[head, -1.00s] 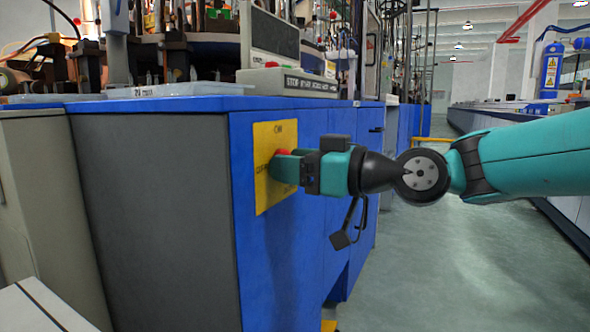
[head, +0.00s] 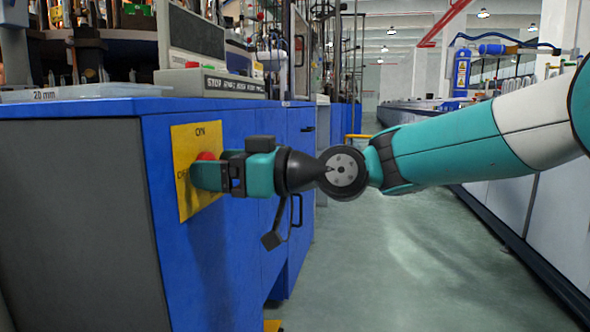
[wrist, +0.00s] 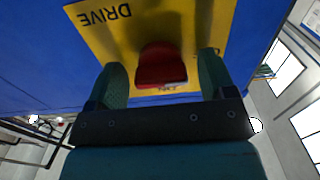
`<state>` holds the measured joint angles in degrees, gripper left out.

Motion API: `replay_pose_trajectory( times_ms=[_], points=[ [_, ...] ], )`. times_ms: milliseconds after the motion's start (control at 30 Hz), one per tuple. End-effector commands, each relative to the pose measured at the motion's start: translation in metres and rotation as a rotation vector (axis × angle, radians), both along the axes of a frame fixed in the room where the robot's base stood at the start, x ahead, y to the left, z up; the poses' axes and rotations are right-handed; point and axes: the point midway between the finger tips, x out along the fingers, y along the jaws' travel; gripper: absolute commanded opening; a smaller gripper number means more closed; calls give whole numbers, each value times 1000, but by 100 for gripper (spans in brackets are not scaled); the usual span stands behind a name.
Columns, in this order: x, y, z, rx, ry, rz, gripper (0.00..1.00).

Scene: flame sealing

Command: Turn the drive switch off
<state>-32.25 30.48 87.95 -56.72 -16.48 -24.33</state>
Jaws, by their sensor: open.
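The drive switch is a red knob (head: 206,156) on a yellow plate (head: 182,143) on the blue cabinet's front. The plate reads ON at the top and OFF at the left. In the wrist view the plate (wrist: 215,22) shows the word DRIVE upside down, and the red knob (wrist: 161,66) stands out from it. My gripper (head: 208,174) is at the plate. In the wrist view my gripper (wrist: 162,78) is open, with one finger on each side of the knob and a gap on both sides. I cannot tell which mark the knob points to.
The blue cabinet (head: 80,200) carries a control box (head: 210,80) and a clear tray (head: 85,92) on top. A black bracket-like part (head: 275,238) hangs below my gripper. Open grey floor (head: 400,260) lies to the right, with a long conveyor line beyond.

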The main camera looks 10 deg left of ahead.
Motion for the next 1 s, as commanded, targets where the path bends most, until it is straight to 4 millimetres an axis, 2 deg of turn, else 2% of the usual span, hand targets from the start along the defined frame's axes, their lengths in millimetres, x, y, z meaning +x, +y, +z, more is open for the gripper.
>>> replay_pose_trajectory(
  times_ms=[167,600,800,1000],
  points=[
    [-1,-28,4,0,2,-5,77],
    [-9,-137,3,-1,3,-5,77],
    [-12,-164,2,0,0,-4,77],
    [-14,-171,1,1,-1,0,77]
  ],
)
